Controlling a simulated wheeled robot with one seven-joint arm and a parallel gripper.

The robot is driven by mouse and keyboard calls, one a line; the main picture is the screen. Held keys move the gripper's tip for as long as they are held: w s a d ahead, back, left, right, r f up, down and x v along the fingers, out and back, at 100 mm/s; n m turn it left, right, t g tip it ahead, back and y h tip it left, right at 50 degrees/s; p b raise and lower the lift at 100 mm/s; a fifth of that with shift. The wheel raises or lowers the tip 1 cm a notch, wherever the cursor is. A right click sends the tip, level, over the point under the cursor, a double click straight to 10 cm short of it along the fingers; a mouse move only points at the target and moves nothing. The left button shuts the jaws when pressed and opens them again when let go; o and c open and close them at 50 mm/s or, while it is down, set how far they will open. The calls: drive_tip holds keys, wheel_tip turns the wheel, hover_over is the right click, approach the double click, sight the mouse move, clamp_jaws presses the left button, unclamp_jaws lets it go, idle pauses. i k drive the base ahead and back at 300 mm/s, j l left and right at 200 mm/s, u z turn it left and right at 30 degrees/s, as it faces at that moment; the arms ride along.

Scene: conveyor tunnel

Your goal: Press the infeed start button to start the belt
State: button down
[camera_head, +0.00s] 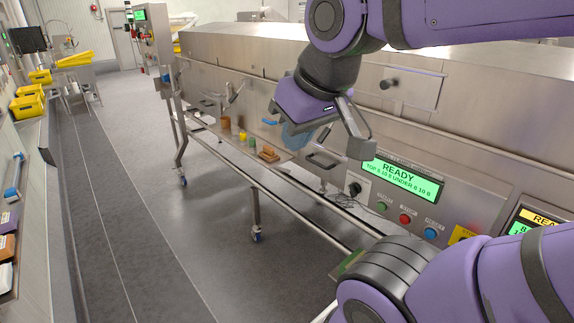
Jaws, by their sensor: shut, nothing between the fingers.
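A row of buttons is set in the steel machine front at the lower right: a green button (382,206), a red button (405,218) and a blue button (430,233). Their small labels are too blurred to read, so I cannot tell whether one is the infeed start button. A green display (402,178) above them reads READY. My gripper (358,146) is shut and empty, above and left of the display and apart from the buttons. The belt (235,155) runs along the machine front, partly hidden by my arm.
A control post (150,40) with a small green screen and buttons stands at the back left. Several small items, including a brown block (268,153), stand along the belt. Yellow bins (27,106) line the left wall. The grey floor (150,220) between is clear.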

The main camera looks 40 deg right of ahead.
sight(381, 206)
drive_tip(key=i+u, duration=0.15)
drive_tip(key=i, duration=0.75)
drive_tip(key=i+l+u, duration=0.15)
drive_tip(key=i, duration=0.75)
drive_tip(key=i+l+u, duration=0.1)
drive_tip(key=i+u, duration=0.3)
drive_tip(key=i, duration=0.65)
drive_tip(key=z, duration=5.95)
